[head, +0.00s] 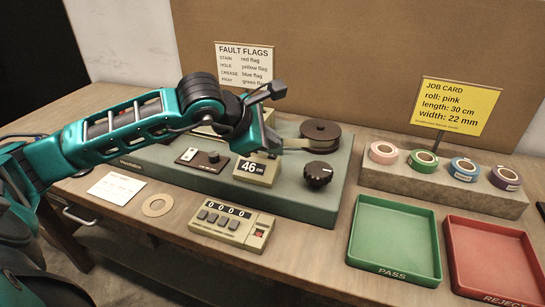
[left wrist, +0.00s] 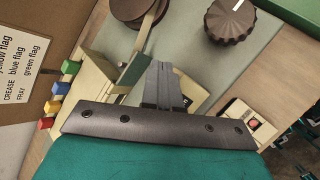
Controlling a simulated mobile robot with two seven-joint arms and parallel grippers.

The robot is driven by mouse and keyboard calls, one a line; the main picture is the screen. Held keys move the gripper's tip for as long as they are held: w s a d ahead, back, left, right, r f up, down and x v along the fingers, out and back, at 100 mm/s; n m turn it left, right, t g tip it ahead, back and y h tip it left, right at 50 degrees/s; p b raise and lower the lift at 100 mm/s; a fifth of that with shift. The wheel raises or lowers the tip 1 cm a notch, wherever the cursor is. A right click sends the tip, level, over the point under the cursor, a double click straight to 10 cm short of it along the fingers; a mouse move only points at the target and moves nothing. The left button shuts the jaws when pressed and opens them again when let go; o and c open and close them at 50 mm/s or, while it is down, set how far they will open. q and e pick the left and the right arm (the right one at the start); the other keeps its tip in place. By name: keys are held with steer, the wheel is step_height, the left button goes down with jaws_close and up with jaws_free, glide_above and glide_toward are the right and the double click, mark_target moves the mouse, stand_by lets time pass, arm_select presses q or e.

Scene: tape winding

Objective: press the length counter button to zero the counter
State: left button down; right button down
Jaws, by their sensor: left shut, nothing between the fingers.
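The length counter (head: 255,172) is a small beige box on the grey-green machine, and its display reads 46 cm. My right gripper is out of view.
A brown reel (head: 320,132) and a black knob (head: 318,175) stand right of the counter. A beige tally counter (head: 231,226) showing 0000 is in front. Green (head: 395,276) and red (head: 490,291) trays lie at right. Tape rolls stand on a block (head: 440,185) behind them.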

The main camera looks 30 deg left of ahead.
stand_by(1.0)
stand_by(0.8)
arm_select(q)
steer(key=shift+f+b, duration=0.3)
steer(key=shift+b, duration=0.15)
steer(key=shift+f+b, duration=0.15)
steer(key=shift+b, duration=0.2)
steer(key=shift+f+b, duration=0.45)
steer(key=shift+b, duration=0.1)
stand_by(0.3)
steer(key=shift+r, duration=0.2)
steer(key=shift+r+p, duration=0.35)
steer(key=shift+r, duration=0.3)
